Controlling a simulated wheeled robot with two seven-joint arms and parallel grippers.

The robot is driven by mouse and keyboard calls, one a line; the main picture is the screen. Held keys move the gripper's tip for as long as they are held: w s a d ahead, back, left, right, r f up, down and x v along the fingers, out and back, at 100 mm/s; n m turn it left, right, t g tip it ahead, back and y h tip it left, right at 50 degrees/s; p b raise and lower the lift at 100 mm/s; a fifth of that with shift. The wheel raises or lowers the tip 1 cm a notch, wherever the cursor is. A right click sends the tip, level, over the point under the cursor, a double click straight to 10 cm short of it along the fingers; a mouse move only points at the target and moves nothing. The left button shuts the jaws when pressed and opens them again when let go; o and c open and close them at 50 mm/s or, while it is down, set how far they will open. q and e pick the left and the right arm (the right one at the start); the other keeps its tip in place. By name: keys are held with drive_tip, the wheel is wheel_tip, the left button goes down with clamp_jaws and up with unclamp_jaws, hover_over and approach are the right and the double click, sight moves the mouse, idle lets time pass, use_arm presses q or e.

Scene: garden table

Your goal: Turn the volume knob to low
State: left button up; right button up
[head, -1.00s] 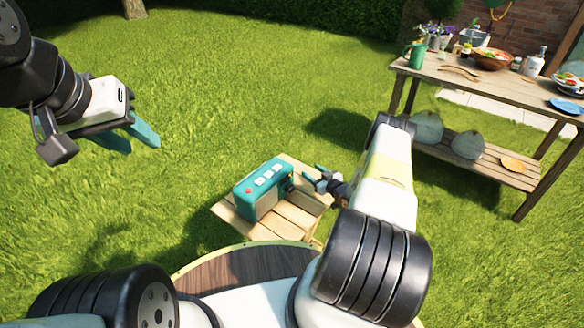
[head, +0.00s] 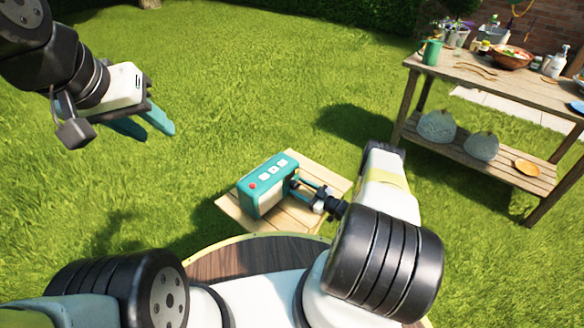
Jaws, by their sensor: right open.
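A teal radio (head: 266,184) with a beige front stands on a small wooden table (head: 238,212). White buttons and one red button sit on its top. My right gripper (head: 297,185) is at the radio's right side, its fingers apart and pointing at that side. The volume knob cannot be made out; the gripper covers that side, and I cannot tell whether the fingers touch it. My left gripper (head: 150,124) hangs over the grass at the upper left, teal fingers apart, empty.
A wooden potting bench (head: 490,84) stands at the right with a green watering can (head: 431,52), a bowl (head: 511,57) and bottles on top. Stone-like round objects (head: 436,126) and an orange plate (head: 527,167) lie on its lower shelf. Open grass surrounds the small table.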

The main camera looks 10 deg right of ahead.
drive_tip(key=shift+c, duration=0.4)
clamp_jaws()
